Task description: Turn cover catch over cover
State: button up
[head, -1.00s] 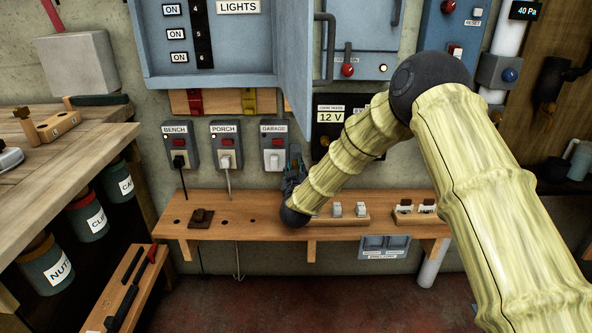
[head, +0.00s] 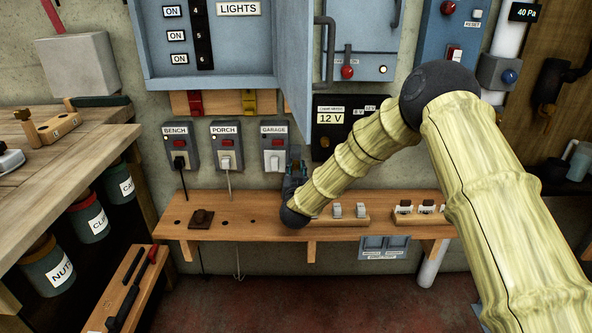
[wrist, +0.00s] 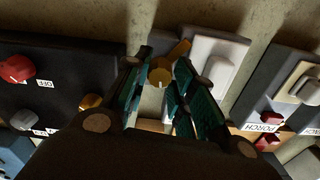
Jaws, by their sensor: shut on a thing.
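The cover (wrist: 212,62) is a pale plate on the GARAGE box, at the right of my fingers in the wrist view. It also shows below the GARAGE label in the head view (head: 274,160). The cover catch (wrist: 160,74) has a round brass knob between my fingertips, beside the cover. An orange-brown tab (wrist: 181,47) shows behind the knob near the cover's edge; I cannot tell whether it overlaps the cover. My gripper (wrist: 163,64) is shut on the catch's knob. In the head view my gripper (head: 297,170) is just right of the GARAGE box, and the catch is hidden.
The BENCH box (head: 179,150) and PORCH box (head: 226,150) stand left of GARAGE. A black 12 V panel (head: 345,120) is close on the right. An open blue cabinet door (head: 296,70) hangs above. A wooden shelf (head: 230,232) runs below my gripper.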

jog(key=m, duration=0.5)
jog(key=shift+d+m, duration=0.1)
jog(key=shift+m, duration=0.2)
jog(key=m+b, duration=0.1)
jog(key=m, duration=0.4)
dwell(0.4)
jog(key=o, duration=1)
jog(key=shift+o, duration=0.2)
jog(key=s, duration=1.2)
